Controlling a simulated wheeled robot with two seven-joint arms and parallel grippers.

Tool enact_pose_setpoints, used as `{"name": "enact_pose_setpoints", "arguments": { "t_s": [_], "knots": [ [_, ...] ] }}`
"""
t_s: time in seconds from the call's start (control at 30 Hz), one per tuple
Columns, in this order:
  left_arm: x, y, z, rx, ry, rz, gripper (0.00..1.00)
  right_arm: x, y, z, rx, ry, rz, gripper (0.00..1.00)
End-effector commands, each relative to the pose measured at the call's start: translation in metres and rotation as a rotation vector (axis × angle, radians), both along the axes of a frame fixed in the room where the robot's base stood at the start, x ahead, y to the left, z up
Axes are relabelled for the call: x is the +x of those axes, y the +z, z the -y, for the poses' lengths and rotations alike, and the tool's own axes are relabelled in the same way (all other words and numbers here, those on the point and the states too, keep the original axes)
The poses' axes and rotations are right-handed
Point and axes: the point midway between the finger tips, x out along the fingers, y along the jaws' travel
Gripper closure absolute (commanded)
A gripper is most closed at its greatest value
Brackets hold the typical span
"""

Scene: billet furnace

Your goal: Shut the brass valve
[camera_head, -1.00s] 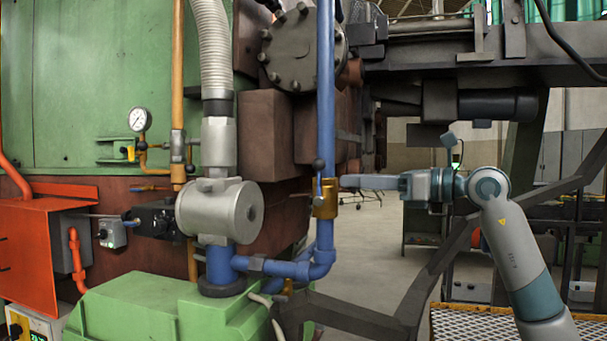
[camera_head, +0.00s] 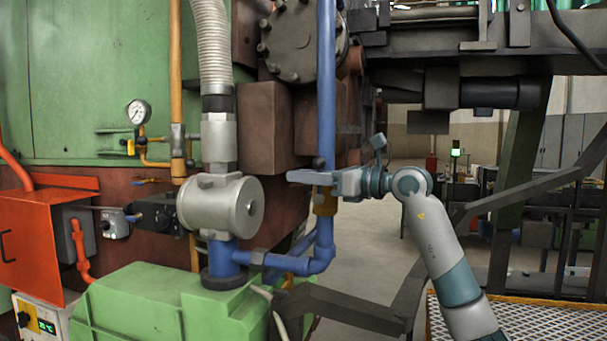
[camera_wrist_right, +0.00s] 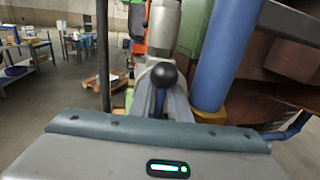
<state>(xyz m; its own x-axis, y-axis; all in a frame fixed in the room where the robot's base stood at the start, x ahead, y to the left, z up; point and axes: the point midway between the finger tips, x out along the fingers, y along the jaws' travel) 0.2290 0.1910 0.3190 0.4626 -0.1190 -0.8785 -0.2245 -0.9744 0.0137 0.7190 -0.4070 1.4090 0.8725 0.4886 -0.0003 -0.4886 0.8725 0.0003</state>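The brass valve (camera_head: 325,203) sits low on the upright blue pipe in the head view. Its lever stands upright beside the pipe and ends in a black ball knob (camera_head: 318,163). My right gripper (camera_head: 303,177) reaches in from the right at lever height, just below the knob, and its fingers hide most of the lever. In the right wrist view the black knob (camera_wrist_right: 164,75) and a strip of blue lever show between the two fingers (camera_wrist_right: 162,104). The fingers look apart, one on each side of the lever; contact is not clear. My left gripper is not in view.
The blue pipe (camera_head: 326,90) rises right behind the lever. A grey cylindrical housing (camera_head: 215,207) and a green machine block (camera_head: 150,308) stand to the left. A dark frame beam (camera_head: 345,310) runs below. Open floor (camera_head: 385,250) lies to the right.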

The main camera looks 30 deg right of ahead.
Motion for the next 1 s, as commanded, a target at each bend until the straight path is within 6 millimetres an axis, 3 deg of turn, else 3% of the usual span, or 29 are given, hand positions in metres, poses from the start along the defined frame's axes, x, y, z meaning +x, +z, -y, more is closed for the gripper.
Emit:
{"name": "enact_pose_setpoints", "arguments": {
  "t_s": [0.27, 0.37, 1.0],
  "knots": [
    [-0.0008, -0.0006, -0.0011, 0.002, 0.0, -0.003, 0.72, 0.0008, -0.0002, -0.0004, 0.0, 0.0, 0.0, 0.84],
    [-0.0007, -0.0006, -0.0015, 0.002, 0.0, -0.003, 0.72, 0.0007, -0.0002, -0.0004, 0.0, 0.0, 0.0, 1.0],
    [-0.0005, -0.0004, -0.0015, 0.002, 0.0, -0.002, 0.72, 0.0007, -0.0002, -0.0003, 0.0, 0.0, 0.0, 1.0]
  ]
}}
